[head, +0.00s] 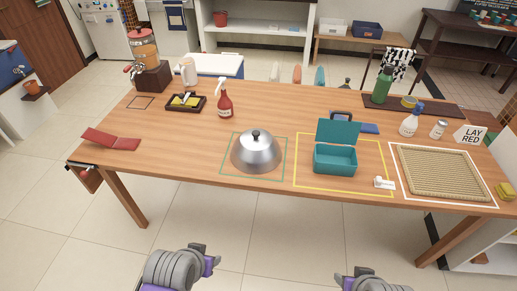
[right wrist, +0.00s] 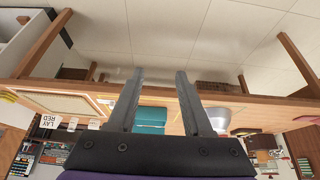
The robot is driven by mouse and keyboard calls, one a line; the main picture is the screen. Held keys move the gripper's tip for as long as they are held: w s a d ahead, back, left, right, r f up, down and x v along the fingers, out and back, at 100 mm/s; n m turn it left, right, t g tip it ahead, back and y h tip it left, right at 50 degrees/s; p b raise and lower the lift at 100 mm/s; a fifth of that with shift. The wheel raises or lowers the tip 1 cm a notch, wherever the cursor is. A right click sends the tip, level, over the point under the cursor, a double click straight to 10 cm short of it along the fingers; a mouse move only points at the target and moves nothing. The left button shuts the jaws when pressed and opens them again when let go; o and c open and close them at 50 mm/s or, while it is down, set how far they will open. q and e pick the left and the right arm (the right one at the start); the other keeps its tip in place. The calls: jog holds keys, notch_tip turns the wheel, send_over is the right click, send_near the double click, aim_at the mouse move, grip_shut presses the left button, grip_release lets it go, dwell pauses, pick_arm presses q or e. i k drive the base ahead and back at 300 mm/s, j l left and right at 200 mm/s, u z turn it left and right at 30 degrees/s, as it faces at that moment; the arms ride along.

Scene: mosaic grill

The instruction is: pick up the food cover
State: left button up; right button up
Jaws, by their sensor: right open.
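The food cover (head: 256,152) is a shiny silver dome with a black knob on top. It stands upright inside a green outlined square near the front edge of the wooden table (head: 200,147). In the right wrist view, which is upside down, a silver curved part of the cover (right wrist: 219,117) shows beyond the fingers. My right gripper (right wrist: 160,75) is open and empty, apart from the cover. In the head view only parts of my two arms show at the bottom, short of the table.
An open teal box (head: 335,160) stands right of the cover, in a yellow outline. A woven mat (head: 440,172) lies farther right. A red spray bottle (head: 224,103) and a dark tray (head: 186,103) stand behind the cover. A red folded item (head: 110,139) lies left. The floor in front is clear.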

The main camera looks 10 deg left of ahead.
aim_at(256, 151)
jog(key=i+l+u, duration=0.15)
jog(key=i+u, duration=0.15)
jog(key=i+l+u, duration=0.3)
jog(key=i, duration=0.25)
